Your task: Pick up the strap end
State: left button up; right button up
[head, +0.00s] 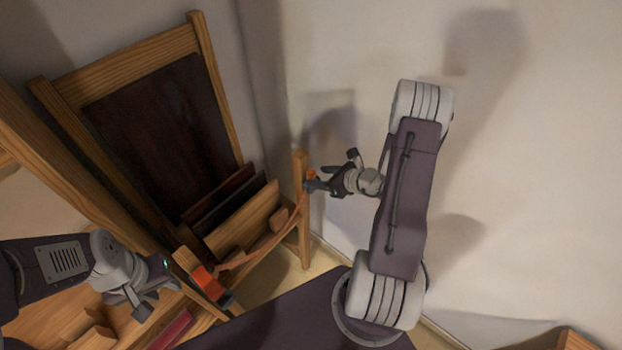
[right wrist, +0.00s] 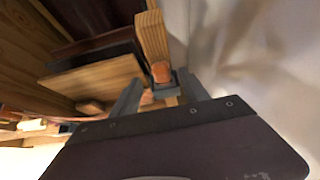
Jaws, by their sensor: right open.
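A brown strap (head: 262,246) runs along the front of the wooden frame, from an orange piece (head: 206,281) at lower left to the right-hand post. An orange end piece (head: 311,173) shows at the top of that post. My right gripper (head: 312,184) is open at the post top. In the right wrist view its two fingers (right wrist: 158,95) stand on either side of the orange end (right wrist: 162,72); I cannot tell whether they touch it. My left gripper (head: 160,298) looks open and empty, left of the lower orange piece.
The wooden post (head: 302,235) stands close to the pale wall (head: 540,150). A dark panel (head: 165,135) in a wooden frame leans behind. Wooden boards (head: 242,222) stand between panel and strap. A red block (head: 172,330) lies at lower left.

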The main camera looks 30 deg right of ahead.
aim_at(314, 175)
jog(key=x, duration=0.3)
jog(key=shift+d, duration=0.2)
jog(key=shift+s, duration=0.1)
jog(key=c, duration=0.7)
grip_shut()
jog(key=shift+r, duration=0.15)
jog(key=shift+r, duration=0.35)
jog(key=a+r+v, duration=0.1)
jog(key=v, duration=1.4)
jog(key=shift+a+r, duration=0.35)
